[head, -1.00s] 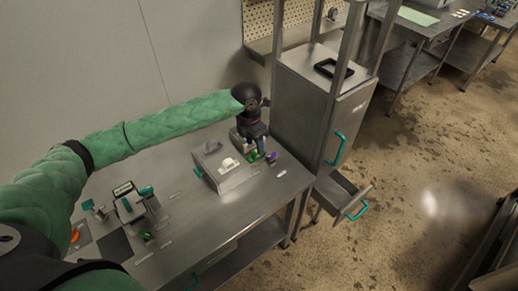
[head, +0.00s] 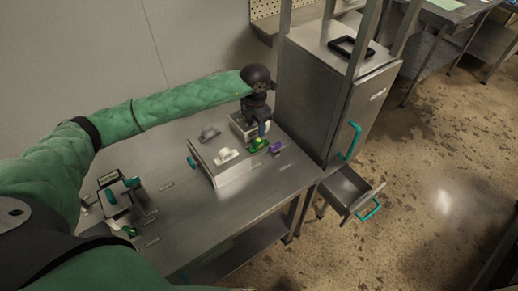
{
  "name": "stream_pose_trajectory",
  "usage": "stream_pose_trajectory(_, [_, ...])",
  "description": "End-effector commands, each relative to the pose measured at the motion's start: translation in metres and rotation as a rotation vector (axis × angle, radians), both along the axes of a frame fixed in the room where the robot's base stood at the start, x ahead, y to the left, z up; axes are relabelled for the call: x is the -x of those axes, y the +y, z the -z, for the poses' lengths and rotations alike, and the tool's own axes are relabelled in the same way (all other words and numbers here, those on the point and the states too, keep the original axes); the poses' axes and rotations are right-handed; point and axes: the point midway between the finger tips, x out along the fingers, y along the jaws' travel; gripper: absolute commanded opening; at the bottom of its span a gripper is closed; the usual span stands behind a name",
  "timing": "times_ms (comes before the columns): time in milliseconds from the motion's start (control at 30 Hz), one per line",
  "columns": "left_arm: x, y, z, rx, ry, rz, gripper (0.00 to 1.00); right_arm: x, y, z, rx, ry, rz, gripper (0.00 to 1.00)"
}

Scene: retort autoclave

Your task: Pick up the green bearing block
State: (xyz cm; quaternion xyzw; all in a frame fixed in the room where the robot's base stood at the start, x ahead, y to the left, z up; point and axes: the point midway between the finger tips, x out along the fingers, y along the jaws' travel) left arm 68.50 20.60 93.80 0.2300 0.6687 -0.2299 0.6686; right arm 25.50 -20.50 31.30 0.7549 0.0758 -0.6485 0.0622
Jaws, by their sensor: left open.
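A small green block (head: 258,145) lies at the far right end of the steel bench, next to a purple block (head: 275,148). I take it to be the green bearing block. My left gripper (head: 261,129) points down just behind it, with the fingertips close to it. The gripper is open, and nothing shows between its fingers. Whether a fingertip touches the block is too small to tell. Another small green piece (head: 130,231) sits by a fixture at the near left of the bench. My right gripper is not in view.
A tall steel cabinet (head: 335,95) and an open drawer (head: 349,190) are to the right.

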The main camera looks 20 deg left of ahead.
Motion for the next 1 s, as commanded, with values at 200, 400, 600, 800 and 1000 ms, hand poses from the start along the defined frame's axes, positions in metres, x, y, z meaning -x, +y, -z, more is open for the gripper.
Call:
stream_pose_trajectory(200, [0.0,0.0,0.018,0.0,0.0,0.0,0.49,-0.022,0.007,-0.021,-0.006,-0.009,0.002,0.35])
stream_pose_trajectory(400, [-0.001,0.0,0.031,0.001,0.001,-0.001,0.49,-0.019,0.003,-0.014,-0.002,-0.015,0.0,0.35])
stream_pose_trajectory(600, [0.0,-0.001,0.042,0.001,0.001,0.0,0.49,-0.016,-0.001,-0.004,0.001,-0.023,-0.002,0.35])
stream_pose_trajectory(800, [-0.001,-0.004,0.05,0.001,0.001,0.0,0.49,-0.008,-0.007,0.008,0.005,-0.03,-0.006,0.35])
stream_pose_trajectory(1000, [-0.002,-0.008,0.064,0.001,0.002,-0.001,0.49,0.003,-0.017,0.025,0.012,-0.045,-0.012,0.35])
